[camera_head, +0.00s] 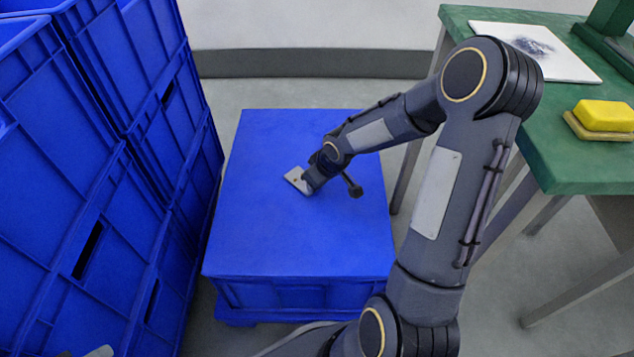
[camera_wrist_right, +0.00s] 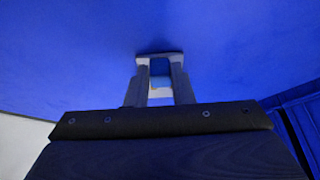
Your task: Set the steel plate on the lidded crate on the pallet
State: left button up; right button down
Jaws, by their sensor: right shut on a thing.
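The steel plate (camera_head: 297,180) is a small pale grey piece with a dark hole. I cannot tell whether the plate touches the lid. The lidded crate (camera_head: 265,135) is blue and stands low on the floor; a pallet beneath it is hard to make out.
Tall stacked blue crates (camera_head: 150,110) stand close on the left. A green table (camera_head: 570,165) on the right holds a white sheet (camera_head: 500,40) and a yellow block (camera_head: 605,115) on a tan base. The rest of the lid is bare.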

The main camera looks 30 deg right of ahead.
jog(key=shift+f, duration=0.25)
jog(key=c, duration=1.3)
grip_release()
jog(key=shift+r, duration=0.1)
jog(key=shift+o, duration=0.2)
jog(key=shift+r, duration=0.2)
jog(key=s+a+r+m+p, duration=0.1)
jog(key=s+a+r+p, duration=0.15)
jog(key=s+r, duration=0.55)
jog(key=s+a+r+m+p, duration=0.1)
jog(key=s+r+p, duration=0.35)
jog(key=r, duration=0.75)
jog(key=s+a+r+m+y, duration=0.1)
jog(key=s+a, duration=0.2)
jog(key=s, duration=0.2)
jog(key=s+a+r+m+t+y, duration=0.1)
jog(key=s+a+r, duration=0.1)
jog(key=s, duration=0.4)
jog(key=shift+a+y+b, duration=0.35)
jog(key=shift+a+y, duration=0.05)
jog(key=shift+a, duration=0.1)
